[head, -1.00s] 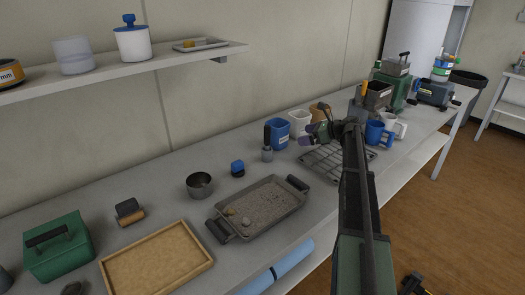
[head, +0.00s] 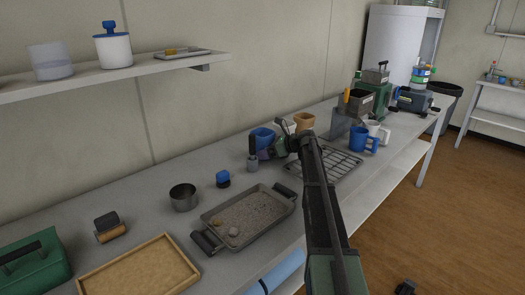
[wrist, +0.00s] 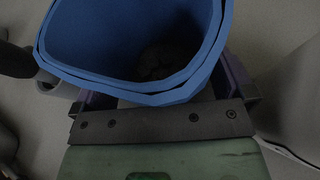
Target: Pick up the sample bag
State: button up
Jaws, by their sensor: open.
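A blue open-topped container (head: 262,137), which looks like the sample bag, stands upright on the bench near the wall. In the wrist view the blue container (wrist: 185,85) fills the upper middle, with a dark lump of what looks like soil inside. My gripper (head: 274,149) is low at its near right side in the head view. In the wrist view my open gripper (wrist: 163,92) has purple fingers on both sides of the container. Contact cannot be told. My gripper partly hides the container in the head view.
A dark-handled tool (head: 253,153) stands close on the left. A tan container (head: 304,120) is behind my arm, and a wire rack (head: 338,163) lies to the right. Nearer are a soil tray (head: 245,215), a metal cup (head: 183,197) and a wooden tray (head: 140,275).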

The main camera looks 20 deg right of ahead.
jog(key=c, duration=1)
jog(key=shift+r, duration=0.15)
